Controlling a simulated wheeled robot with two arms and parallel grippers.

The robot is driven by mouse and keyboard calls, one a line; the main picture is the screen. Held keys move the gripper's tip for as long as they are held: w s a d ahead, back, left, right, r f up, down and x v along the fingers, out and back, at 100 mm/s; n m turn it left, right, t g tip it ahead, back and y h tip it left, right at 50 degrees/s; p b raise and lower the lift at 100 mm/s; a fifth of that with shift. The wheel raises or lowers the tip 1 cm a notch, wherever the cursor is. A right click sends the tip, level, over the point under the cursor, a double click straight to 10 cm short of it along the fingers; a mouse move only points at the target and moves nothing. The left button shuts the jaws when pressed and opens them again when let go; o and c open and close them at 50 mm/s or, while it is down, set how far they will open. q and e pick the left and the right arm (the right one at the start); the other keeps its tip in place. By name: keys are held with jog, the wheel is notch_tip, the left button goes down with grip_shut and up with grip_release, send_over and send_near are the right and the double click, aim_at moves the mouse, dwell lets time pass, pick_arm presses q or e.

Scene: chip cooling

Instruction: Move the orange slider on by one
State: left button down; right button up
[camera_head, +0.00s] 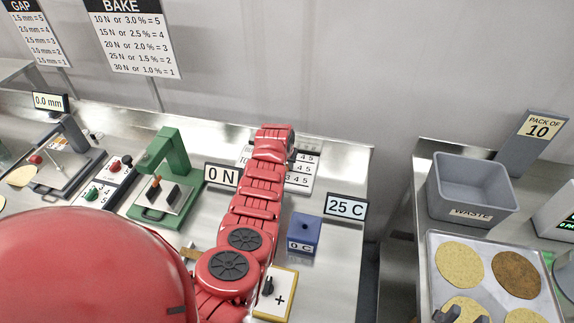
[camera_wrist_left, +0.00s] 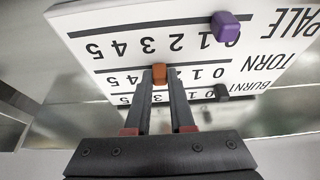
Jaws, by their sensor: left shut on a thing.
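The score board (camera_wrist_left: 85,20) appears upside down in the left wrist view, with rows PALE, TORN and BURNT. The orange slider (camera_wrist_left: 160,73) is on the TORN row, between the visible 2 and 4; the number between them is hidden. My left gripper (camera_wrist_left: 160,84) is shut on the orange slider, its fingers reaching over the BURNT row. In the head view my left arm covers much of the board (camera_head: 300,177), and the slider is hidden. A dark part at the bottom right edge looks like my right gripper (camera_head: 448,314), mostly cut off.
A purple slider (camera_wrist_left: 225,27) and a dark slider (camera_wrist_left: 221,92) sit near the 0 end of their rows. A green press (camera_head: 165,165), a blue block (camera_head: 303,232) and a 25 C display (camera_head: 345,206) stand near my left arm. A waste bin (camera_head: 470,190) is at right.

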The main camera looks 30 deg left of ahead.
aim_at(296, 170)
pick_arm(q)
jog(key=shift+w+d+f, duration=0.1)
jog(key=shift+w+d, duration=0.05)
jog(key=shift+d, duration=0.3)
jog(key=shift+w+d+b, duration=0.25)
jog(key=shift+d+b, duration=0.2)
jog(key=shift+d, duration=0.7)
jog(key=c, duration=0.8)
grip_release()
jog(key=shift+o, duration=0.2)
